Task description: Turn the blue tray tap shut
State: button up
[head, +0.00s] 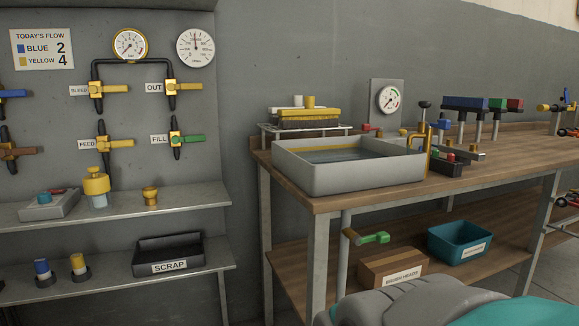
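A grey tray (345,182) with water in it stands on the left end of the wooden bench. A brass upright tap or spout (426,140) rises at the tray's right end. A pipe below the tray carries a green-handled valve (374,238), with its handle pointing right. My gripper is not in view. A grey and teal part of my own body fills the bottom right.
A wall panel at left holds several valves, including a yellow OUT valve (185,87) and a green FILL valve (188,139). The bench's lower shelf bears a cardboard box (380,270) and a teal bin (460,243). Metal shelves (110,205) stand left of the bench.

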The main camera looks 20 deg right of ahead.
aim_at(443, 124)
jog(key=i+l+z, duration=0.1)
jog(key=l+z, duration=0.35)
jog(key=i+l+z, duration=0.15)
jog(key=l+z, duration=0.25)
jog(key=j, duration=0.1)
